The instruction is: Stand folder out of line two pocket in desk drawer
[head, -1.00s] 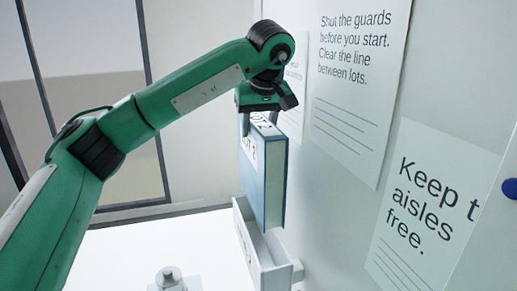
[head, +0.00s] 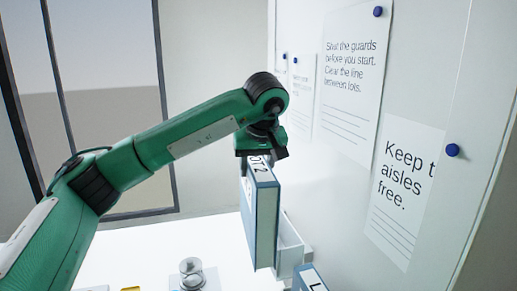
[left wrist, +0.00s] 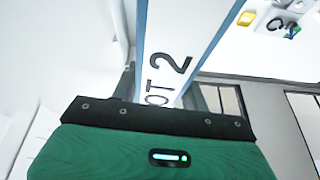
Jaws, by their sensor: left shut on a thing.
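My left gripper (head: 260,158) is shut on the top of a blue folder (head: 266,215), which hangs upright below it. The folder has a white label ending in "OT 2", which also shows between the fingers in the left wrist view (left wrist: 172,75). A pale open-topped pocket (head: 290,245) is at the wall, just behind and to the right of the folder. The folder's lower end shows in front of the pocket and hides part of it. The desk drawer cannot be made out. My right gripper is not in view.
Another blue labelled piece (head: 310,280) is cut off at the bottom edge. A clear round object (head: 191,272) and a yellow item (head: 130,289) are on the white surface (head: 150,250). Paper notices (head: 350,85) hang on the wall.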

